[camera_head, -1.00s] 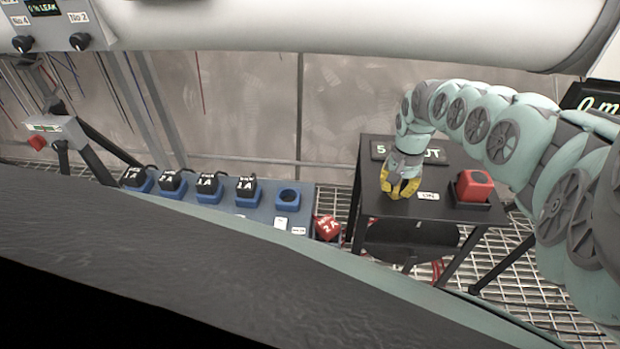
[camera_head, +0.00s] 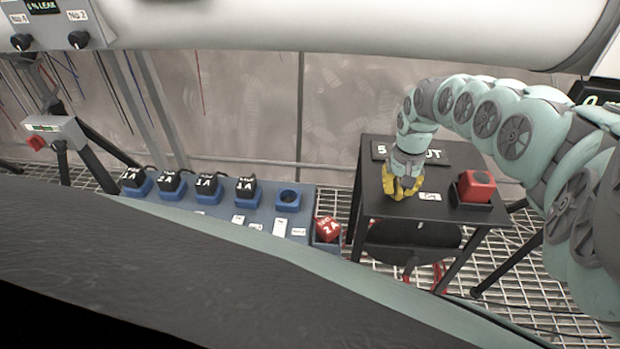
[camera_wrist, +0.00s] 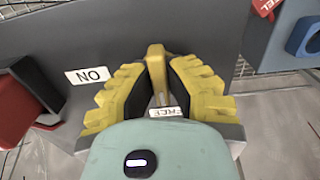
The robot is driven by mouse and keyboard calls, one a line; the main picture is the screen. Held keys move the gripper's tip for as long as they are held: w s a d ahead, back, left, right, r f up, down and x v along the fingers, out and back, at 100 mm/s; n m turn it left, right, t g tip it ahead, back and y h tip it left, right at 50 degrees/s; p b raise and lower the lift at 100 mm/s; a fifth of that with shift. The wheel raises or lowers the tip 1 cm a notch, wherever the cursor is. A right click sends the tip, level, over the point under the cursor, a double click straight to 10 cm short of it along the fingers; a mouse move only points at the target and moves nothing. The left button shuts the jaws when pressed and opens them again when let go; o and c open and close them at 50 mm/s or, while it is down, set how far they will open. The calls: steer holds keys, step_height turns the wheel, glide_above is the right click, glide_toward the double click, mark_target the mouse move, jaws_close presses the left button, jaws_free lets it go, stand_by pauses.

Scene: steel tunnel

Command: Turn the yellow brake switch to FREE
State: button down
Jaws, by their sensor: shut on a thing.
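The yellow brake switch (camera_wrist: 156,62) is a narrow upright bar between the black pads of my yellow fingers in the wrist view. My gripper (camera_wrist: 155,78) is shut on it, one finger on each side. A white FREE label (camera_wrist: 166,112) lies just below the bar, partly covered by my wrist. A white ON label (camera_wrist: 88,75) lies to the left. In the head view my gripper (camera_head: 403,188) points down at the dark table (camera_head: 375,205), and its fingers hide the switch.
A red block (camera_head: 476,186) sits in a black holder on the table's right side. A blue rack (camera_head: 260,212) with several black blocks and an empty round socket stands to the left. A red block (camera_head: 327,230) sits at its right end. A large pipe (camera_head: 330,25) crosses above.

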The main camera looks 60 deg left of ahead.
steer(key=c, duration=1)
jaws_free()
step_height(320, 180, up, 12)
stand_by(0.3)
